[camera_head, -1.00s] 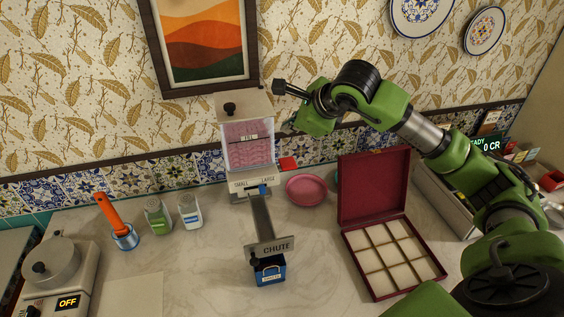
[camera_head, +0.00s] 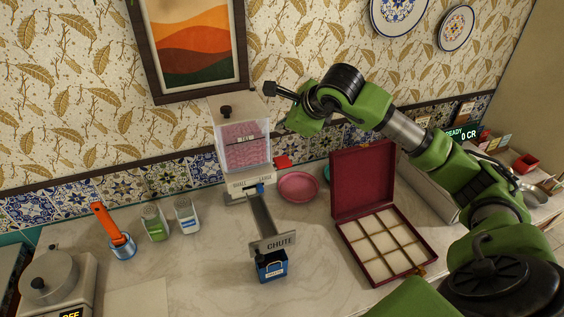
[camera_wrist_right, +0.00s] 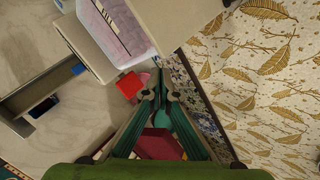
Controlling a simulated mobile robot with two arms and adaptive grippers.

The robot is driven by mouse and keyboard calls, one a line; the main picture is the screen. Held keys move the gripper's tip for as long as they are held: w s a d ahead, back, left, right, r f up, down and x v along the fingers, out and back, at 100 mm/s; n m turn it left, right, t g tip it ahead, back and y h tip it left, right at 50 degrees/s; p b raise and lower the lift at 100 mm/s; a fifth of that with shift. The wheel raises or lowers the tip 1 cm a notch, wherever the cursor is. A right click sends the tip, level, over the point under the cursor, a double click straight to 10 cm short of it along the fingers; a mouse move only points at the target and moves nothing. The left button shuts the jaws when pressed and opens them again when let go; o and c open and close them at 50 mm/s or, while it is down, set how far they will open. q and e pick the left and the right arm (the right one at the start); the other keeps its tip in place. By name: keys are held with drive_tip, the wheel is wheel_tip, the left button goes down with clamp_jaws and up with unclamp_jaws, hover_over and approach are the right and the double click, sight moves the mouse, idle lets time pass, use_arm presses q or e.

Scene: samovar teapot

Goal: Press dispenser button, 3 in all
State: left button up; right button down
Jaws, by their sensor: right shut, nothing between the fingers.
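The dispenser (camera_head: 243,148) stands against the tiled wall, with a clear bin of pink contents and a base lettered SMALL and LARGE. A red button or lever (camera_head: 283,161) sticks out at its right side; it also shows in the right wrist view (camera_wrist_right: 129,84). A blue part (camera_head: 260,189) is on the base front, above the chute (camera_head: 263,222). My right gripper (camera_wrist_right: 160,88) is shut and empty. My left gripper is out of view.
A blue box (camera_head: 271,267) stands under the chute. A pink plate (camera_head: 299,187) and an open crimson box (camera_head: 362,185) are on the right. Two shakers (camera_head: 154,222) and an orange-handled tool (camera_head: 104,220) are on the left. A sign (camera_head: 461,134) reads READY, 0 CR.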

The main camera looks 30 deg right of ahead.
sight(283, 162)
wheel_tip(283, 162, down, 7)
drive_tip(key=b, duration=0.4)
drive_tip(key=shift+d+f+b, duration=0.1)
drive_tip(key=shift+f+b, duration=0.05)
drive_tip(key=shift+b, duration=0.25)
drive_tip(key=shift+f+b, duration=0.35)
drive_tip(key=shift+b, duration=0.05)
idle(0.6)
drive_tip(key=shift+f+b, duration=0.4)
drive_tip(key=shift+b, duration=0.2)
drive_tip(key=shift+f+b, duration=1.35)
drive_tip(key=shift+b, duration=0.25)
idle(1.1)
drive_tip(key=shift+r, duration=0.15)
drive_tip(key=shift+r+p, duration=0.85)
drive_tip(key=shift+r, duration=0.75)
